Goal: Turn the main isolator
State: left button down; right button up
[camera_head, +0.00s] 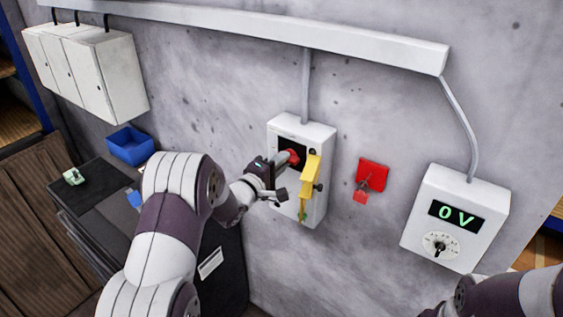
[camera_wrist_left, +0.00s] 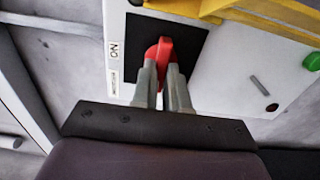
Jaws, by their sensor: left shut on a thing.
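The main isolator is a white wall box (camera_head: 311,133) with a black plate and a red handle (camera_head: 294,157). My left gripper (camera_head: 283,162) is at the box with its fingers shut on the red handle. In the left wrist view the red handle (camera_wrist_left: 166,52) sits between the two grey fingers (camera_wrist_left: 164,82). An "ON" label (camera_wrist_left: 114,50) shows on the box beside the black plate. A yellow bar (camera_head: 310,178) hangs on the box to the right of the handle. My right arm shows at the lower right, but its gripper is out of view.
A red box with a key (camera_head: 371,175) is on the wall to the right. Further right is a white meter box (camera_head: 470,200) reading 0 V with a dial. A blue bin (camera_head: 131,147) and a small pale green object (camera_head: 73,177) are on a dark bench at left.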

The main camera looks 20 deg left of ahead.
pick_arm(q)
jog(key=shift+a, duration=0.1)
jog(key=c, duration=1.1)
grip_release()
jog(key=shift+c, duration=0.2)
jog(key=shift+a, duration=0.15)
jog(key=b+v, duration=0.4)
jog(key=v, duration=0.8)
jog(key=shift+s, duration=0.35)
jog(key=shift+a, duration=0.1)
